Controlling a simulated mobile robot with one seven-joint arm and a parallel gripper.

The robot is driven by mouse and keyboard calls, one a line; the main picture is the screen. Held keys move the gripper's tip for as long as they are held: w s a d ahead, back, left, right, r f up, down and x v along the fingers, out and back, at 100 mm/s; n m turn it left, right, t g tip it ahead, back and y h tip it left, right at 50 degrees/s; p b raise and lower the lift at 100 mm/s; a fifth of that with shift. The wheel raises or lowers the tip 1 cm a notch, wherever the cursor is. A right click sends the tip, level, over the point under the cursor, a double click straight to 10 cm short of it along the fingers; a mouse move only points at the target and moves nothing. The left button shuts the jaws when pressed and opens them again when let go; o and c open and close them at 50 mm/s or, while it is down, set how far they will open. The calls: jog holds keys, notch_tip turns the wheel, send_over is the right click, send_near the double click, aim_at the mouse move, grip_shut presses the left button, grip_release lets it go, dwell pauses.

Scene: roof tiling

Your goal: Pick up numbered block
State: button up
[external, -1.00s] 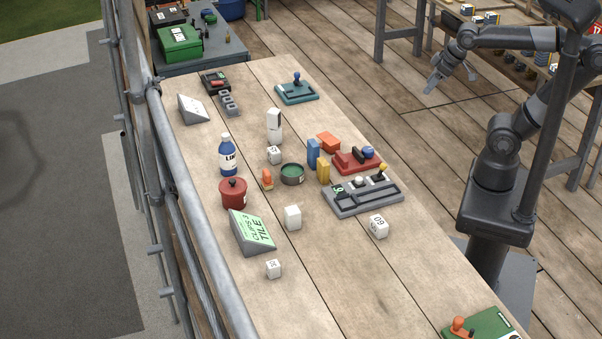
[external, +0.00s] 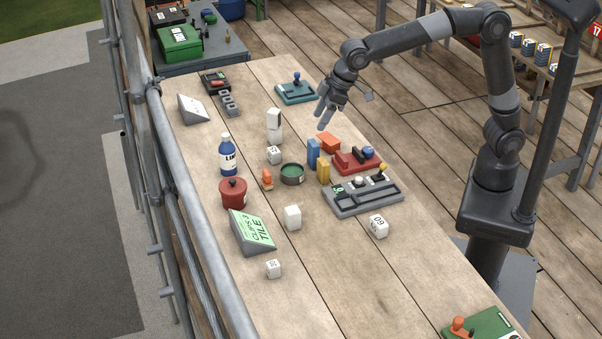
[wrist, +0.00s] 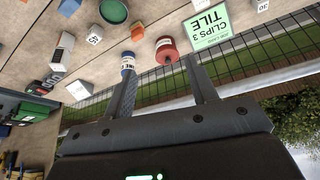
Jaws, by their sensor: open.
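White numbered blocks stand on the long wooden table. One (external: 378,226) is near the right edge, a smaller one (external: 274,269) is at the near end, and another (external: 274,155) is mid-table, left of the blue block. In the wrist view, a numbered block (wrist: 94,34) shows at upper left and one (wrist: 262,5) at the top edge. A plain white block (external: 292,217) and a white stack (external: 274,125) also stand there. My gripper (external: 345,108) is open and empty above the table's far right edge. Its fingers (wrist: 160,66) are spread in the wrist view.
A blue bottle (external: 228,157), red pot (external: 233,193) and green-faced "CLIPS 3 TILE" wedge (external: 252,231) line the left side. A grey lever tray (external: 362,196), red device (external: 357,161) and blue block (external: 313,153) stand right of centre. A railing (external: 190,200) runs along the left.

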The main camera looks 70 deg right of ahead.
jog(key=w+a+f+n, duration=0.1)
jog(key=a+f, duration=0.3)
jog(key=a, duration=0.5)
jog(key=n+g+y, duration=0.1)
jog(key=n, duration=0.1)
send_near(275, 263)
jog(key=x, duration=0.4)
jog(key=shift+w+f, duration=0.1)
jog(key=shift+f, duration=0.1)
jog(key=shift+x, duration=3)
jog(key=shift+c, duration=0.4)
jog(key=c, duration=1)
jog(key=shift+o, duration=0.2)
jog(key=shift+r, duration=0.1)
